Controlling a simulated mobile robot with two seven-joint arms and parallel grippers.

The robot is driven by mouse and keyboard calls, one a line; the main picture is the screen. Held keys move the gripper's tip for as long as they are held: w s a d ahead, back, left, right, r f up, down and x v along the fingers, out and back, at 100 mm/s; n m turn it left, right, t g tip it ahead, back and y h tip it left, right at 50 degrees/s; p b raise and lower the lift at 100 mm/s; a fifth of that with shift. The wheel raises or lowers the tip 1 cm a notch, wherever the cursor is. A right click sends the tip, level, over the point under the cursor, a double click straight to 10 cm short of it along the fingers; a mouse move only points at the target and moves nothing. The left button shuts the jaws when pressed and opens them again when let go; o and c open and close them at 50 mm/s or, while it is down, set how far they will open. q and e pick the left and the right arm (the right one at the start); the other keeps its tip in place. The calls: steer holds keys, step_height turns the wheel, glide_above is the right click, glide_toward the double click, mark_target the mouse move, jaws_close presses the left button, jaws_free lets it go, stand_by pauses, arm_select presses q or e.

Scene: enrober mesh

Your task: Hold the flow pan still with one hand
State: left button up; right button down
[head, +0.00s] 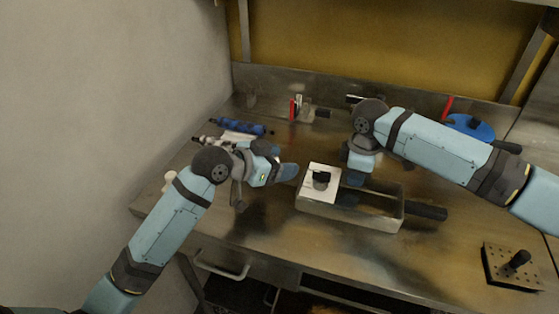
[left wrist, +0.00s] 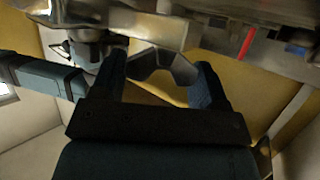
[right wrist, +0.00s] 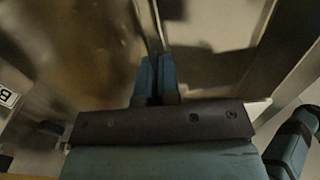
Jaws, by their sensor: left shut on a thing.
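The flow pan (head: 376,218) is a long grey metal trough with a black handle at its right end, lying level on the bench. My left gripper (head: 289,172) is at the pan's back left corner. In the left wrist view its fingers (left wrist: 157,82) are apart around an angled grey metal piece (left wrist: 165,65), which seems joined to the pan. The exact contact is hidden in the head view. My right gripper (head: 348,194) points down at the pan's back wall. In the right wrist view its fingers (right wrist: 156,80) are almost together, beside a thin metal edge.
A white plate (head: 313,187) with a black knob (head: 321,178) sits at the pan's left end. A perforated block with a black knob (head: 513,267) is at the front right. Blue cylinders (head: 240,127), a red item (head: 293,109) and a blue disc (head: 470,126) stand farther back.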

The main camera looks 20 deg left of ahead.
mark_target(279, 161)
arm_select(q)
steer(key=shift+m+g+h, duration=0.3)
steer(key=shift+m+g, duration=0.1)
steer(key=o, duration=0.9)
steer(key=shift+o, duration=0.2)
steer(key=shift+r, duration=0.1)
step_height(279, 161, up, 10)
steer(key=shift+f, duration=0.1)
